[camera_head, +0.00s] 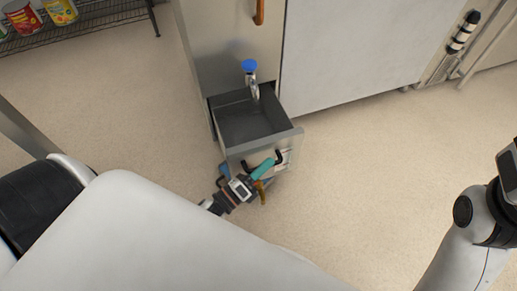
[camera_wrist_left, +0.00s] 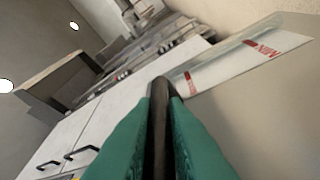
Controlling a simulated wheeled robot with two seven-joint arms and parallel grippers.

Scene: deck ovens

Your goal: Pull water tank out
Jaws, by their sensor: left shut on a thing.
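The water tank (camera_head: 292,134) is a grey open-topped box, drawn part way out of the lower cabinet front like a drawer. Its inside looks empty. A black handle (camera_head: 279,157) is on its front face. My left gripper (camera_head: 264,169) has teal fingers and is at the tank's front. In the left wrist view its fingers (camera_wrist_left: 160,125) are shut on the dark handle bar (camera_wrist_left: 161,95). A clear strip with red "MIN" lettering (camera_wrist_left: 262,50) shows beside the bar. My right gripper is out of view; only part of the right arm shows at the right edge.
A tap with a blue top (camera_head: 250,66) stands above the tank's rear. A wire shelf (camera_head: 95,22) with cans (camera_head: 22,16) is at the upper left. Flat cabinet panels (camera_head: 360,50) run to the right. The floor (camera_head: 370,170) right of the tank is clear.

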